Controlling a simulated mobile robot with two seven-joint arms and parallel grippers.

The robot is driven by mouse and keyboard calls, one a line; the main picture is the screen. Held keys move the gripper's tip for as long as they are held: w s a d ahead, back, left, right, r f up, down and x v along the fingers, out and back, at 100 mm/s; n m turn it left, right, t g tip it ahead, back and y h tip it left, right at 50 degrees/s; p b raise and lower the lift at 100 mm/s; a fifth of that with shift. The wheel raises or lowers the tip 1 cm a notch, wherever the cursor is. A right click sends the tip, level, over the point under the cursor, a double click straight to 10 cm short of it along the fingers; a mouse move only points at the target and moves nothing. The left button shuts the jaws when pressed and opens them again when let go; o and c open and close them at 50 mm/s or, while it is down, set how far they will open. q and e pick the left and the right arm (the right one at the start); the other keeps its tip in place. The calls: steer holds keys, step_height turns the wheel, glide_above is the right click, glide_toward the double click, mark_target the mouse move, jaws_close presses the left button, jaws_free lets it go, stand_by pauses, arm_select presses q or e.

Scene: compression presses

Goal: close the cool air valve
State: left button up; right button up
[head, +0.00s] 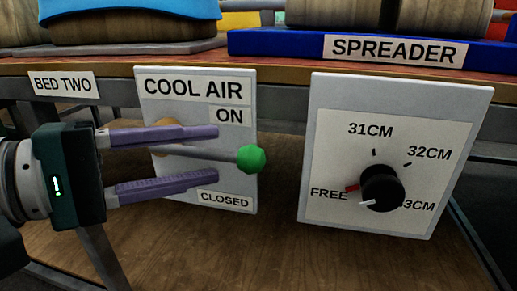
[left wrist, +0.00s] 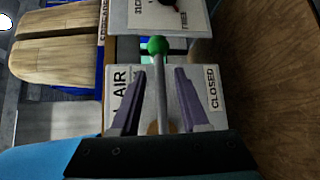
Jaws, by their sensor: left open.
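The cool air panel (head: 245,110) is a pale plate hung below the table edge, marked COOL AIR and ON at the top and CLOSED at the bottom. Its valve lever (head: 205,153) is a grey rod with a green knob (head: 251,158), pointing right between the ON and CLOSED labels. My left gripper (head: 214,155) is open, with one purple finger above the rod and one below. In the left wrist view the rod runs between the fingers (left wrist: 160,72), with gaps on both sides, and the green knob (left wrist: 157,45) lies beyond the fingertips. My right gripper is not in view.
A dial panel (head: 330,110) with a black knob (head: 382,187) hangs just right of the cool air panel. A blue SPREADER base (head: 280,42) stands on the table above. A BED TWO label (head: 62,85) is at left. The space under the panels is open above wooden floor (head: 240,255).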

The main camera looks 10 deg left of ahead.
arm_select(q)
steer(key=shift+x, duration=1.2)
jaws_close()
stand_by(0.6)
